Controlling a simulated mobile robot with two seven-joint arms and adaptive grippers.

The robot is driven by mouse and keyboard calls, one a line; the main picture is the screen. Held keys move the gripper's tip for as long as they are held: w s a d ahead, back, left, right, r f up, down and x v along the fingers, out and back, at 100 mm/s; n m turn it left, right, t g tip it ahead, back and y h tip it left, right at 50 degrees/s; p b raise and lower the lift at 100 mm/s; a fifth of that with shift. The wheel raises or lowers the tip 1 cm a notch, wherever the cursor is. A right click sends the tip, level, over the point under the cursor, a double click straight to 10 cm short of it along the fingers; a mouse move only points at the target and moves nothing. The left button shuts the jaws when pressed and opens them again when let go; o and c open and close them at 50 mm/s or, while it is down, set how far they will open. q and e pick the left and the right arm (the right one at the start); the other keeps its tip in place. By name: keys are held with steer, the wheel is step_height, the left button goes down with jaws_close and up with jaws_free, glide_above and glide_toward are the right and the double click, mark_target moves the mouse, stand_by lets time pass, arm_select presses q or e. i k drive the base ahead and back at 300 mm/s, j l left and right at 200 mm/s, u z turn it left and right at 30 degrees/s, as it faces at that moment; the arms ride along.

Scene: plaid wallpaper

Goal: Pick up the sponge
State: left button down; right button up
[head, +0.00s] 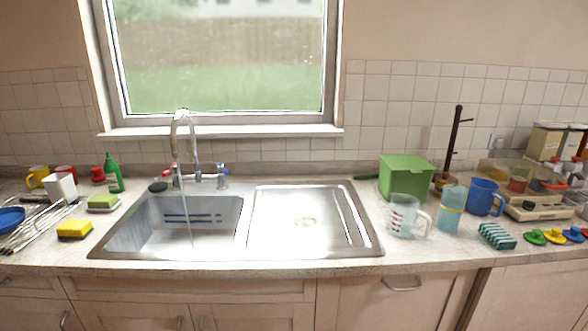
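A yellow sponge (75,229) with a dark underside lies on the counter left of the sink, near the front edge. A green and pale block (103,202), which may be another sponge or a soap on a dish, lies behind it and a little to the right. Both look free and uncovered. Neither of my grippers shows in the head view.
The sink (150,225) has a running tap (184,150) and a drainboard (300,222). A wire rack (38,232) with a blue bowl (10,219) is close left of the yellow sponge. A green bottle (113,174) stands behind. Jugs, mugs and a green box (405,176) crowd the right.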

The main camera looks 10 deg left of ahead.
mark_target(72, 229)
steer(key=u, duration=1.75)
